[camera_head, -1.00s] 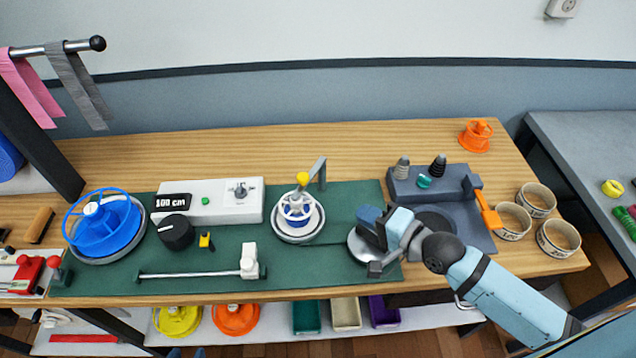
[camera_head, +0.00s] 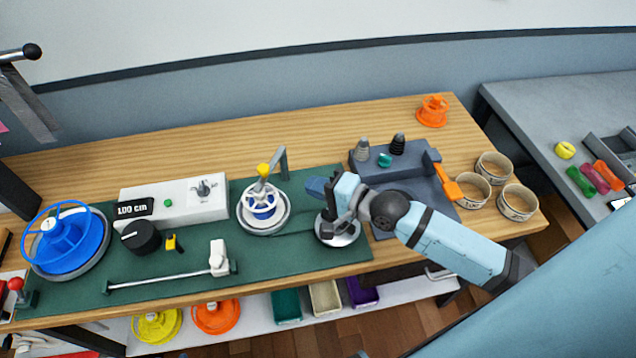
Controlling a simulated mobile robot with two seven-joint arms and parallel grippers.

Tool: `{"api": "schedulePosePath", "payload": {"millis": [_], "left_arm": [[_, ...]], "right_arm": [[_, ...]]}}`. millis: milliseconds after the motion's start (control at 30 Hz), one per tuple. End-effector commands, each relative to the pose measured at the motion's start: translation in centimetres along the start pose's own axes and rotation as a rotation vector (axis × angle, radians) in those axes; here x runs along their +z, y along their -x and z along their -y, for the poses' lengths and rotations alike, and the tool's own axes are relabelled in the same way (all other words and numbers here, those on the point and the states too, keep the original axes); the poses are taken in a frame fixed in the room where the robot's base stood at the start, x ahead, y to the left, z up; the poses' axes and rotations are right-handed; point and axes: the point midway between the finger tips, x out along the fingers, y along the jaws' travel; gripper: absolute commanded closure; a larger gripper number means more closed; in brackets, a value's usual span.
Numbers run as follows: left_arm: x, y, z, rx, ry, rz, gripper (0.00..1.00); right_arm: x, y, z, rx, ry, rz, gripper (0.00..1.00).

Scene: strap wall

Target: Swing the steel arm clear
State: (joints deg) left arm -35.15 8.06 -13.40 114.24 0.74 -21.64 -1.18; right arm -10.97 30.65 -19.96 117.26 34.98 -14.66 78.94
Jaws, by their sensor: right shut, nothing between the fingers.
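A grey steel arm (camera_head: 282,160) on an upright post stands at the back of the green mat (camera_head: 205,258). It reaches over a small white and blue spool (camera_head: 262,204) on a round plate. A yellow knob (camera_head: 263,170) sits at the spool's top, by the arm's end. My right gripper (camera_head: 329,228) is shut and empty over a round steel disc (camera_head: 345,239), to the right of the spool and apart from the arm. It hides part of the disc. My left gripper is out of view.
A white box reading 100 cm (camera_head: 175,201) and a large blue spool (camera_head: 70,240) stand left. A grey block with cones (camera_head: 385,165) and an orange lever (camera_head: 447,183) stand right, beside several bowls (camera_head: 472,190).

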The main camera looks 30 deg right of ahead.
Motion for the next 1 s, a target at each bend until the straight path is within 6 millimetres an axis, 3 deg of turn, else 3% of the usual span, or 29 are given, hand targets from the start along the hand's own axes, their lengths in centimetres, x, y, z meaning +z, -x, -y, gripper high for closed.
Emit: {"api": "schedulePosePath", "payload": {"millis": [300, 500, 1000], "left_arm": [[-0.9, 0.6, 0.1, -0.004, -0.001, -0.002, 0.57], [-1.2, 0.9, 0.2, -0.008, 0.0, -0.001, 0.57], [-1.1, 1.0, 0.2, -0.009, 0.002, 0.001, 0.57]], "right_arm": [[0.0, -6.8, 0.3, -0.002, 0.002, 0.0, 1.0], [0.0, -9.4, 0.2, -0.002, 0.001, -0.001, 1.0], [0.0, -10.3, 0.0, 0.0, 0.001, 0.0, 1.0]]}}
